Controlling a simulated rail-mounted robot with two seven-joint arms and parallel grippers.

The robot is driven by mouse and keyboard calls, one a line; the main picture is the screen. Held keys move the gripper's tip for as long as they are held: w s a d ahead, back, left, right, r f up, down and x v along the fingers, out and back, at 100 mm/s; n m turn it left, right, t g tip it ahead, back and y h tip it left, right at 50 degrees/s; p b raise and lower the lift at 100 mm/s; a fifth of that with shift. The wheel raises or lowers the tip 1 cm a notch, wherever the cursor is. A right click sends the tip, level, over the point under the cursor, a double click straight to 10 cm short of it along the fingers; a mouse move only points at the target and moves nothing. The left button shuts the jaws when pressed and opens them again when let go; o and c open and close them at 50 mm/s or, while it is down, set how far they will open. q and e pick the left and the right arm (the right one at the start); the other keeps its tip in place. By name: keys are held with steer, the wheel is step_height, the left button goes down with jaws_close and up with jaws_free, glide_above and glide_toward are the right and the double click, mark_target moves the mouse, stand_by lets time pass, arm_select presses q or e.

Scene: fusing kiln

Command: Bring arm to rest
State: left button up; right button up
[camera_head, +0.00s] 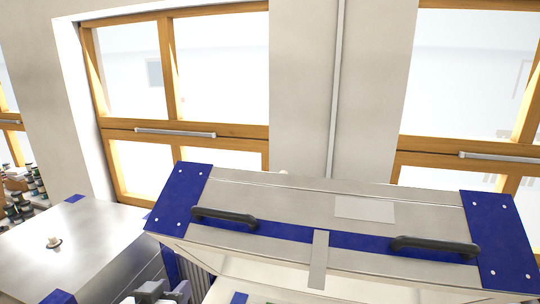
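The kiln lid (375,208) is a brushed metal panel with blue corner plates, a blue front strip and two black handles, one at left (225,217) and one at right (433,247). It appears raised and tilted, with a pale interior (262,272) showing beneath it. My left gripper (163,292) shows only in part at the bottom edge, left of the kiln opening and below the lid's left corner. It is apart from the handles. The frame cuts it off, so its opening is unclear. My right gripper is not in view.
A metal-topped cabinet (82,246) with a small knob (54,242) stands left of the kiln. Several small jars or spools (30,196) sit at the far left edge. Wood-framed windows (185,130) and a pale wall stand behind.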

arm_select(q)
steer(key=s+a+f+g+y+p, duration=0.1)
steer(key=s+f+g, duration=0.4)
steer(key=s+f, duration=0.9)
steer(key=s+a+f+m+g+p, duration=0.1)
steer(key=s+f+g+p, duration=0.3)
steer(key=s+f, duration=1)
steer(key=s+a+g, duration=0.1)
steer(key=s, duration=0.5)
steer(key=shift+f+m+y, duration=0.3)
steer(key=shift+f+y, duration=0.05)
steer(key=shift+y, duration=0.05)
